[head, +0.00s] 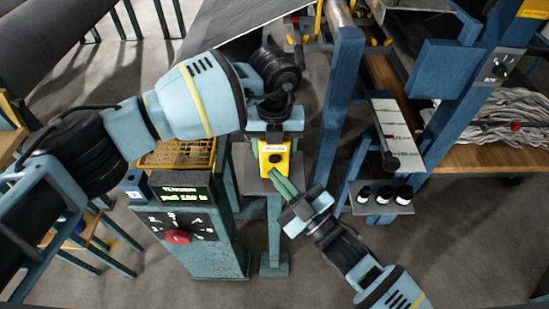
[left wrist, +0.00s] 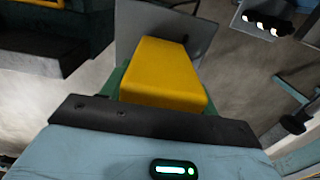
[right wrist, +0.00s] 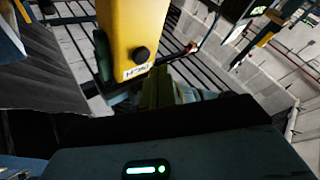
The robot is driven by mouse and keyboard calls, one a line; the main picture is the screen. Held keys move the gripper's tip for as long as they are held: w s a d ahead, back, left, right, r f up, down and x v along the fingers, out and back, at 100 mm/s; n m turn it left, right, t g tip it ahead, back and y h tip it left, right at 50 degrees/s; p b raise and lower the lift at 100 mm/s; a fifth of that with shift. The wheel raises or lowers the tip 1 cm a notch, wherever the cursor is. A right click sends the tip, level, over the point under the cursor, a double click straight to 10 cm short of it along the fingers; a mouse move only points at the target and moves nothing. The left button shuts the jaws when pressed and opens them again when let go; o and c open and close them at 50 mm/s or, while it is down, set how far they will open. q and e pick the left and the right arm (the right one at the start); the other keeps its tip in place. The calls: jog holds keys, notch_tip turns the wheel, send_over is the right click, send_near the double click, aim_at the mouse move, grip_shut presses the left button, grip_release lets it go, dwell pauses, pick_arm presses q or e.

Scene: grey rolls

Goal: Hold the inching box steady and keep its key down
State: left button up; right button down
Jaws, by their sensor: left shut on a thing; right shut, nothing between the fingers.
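The inching box (head: 278,163) is yellow, with a round black key (head: 275,158) on its face and a white label. It is above a small grey stand plate. My left gripper (head: 274,138) is shut on the box from its far end; the left wrist view shows the yellow body (left wrist: 165,72) between green fingers. My right gripper (head: 274,174) is shut and empty, its green fingertips close to the box's near end. In the right wrist view the key (right wrist: 141,54) is uncovered, with the fingertips (right wrist: 157,80) beside the label. I cannot tell whether they touch the box.
A control post (head: 200,235) with a lit green display (head: 183,194) and a red dial knob (head: 178,237) stands to the left. Open floor lies at lower right.

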jog(key=s, duration=0.4)
jog(key=shift+s, duration=0.3)
pick_arm(q)
jog(key=o, duration=1.3)
jog(key=shift+c, duration=0.2)
notch_tip(320, 180, up, 12)
jog(key=shift+r, duration=0.1)
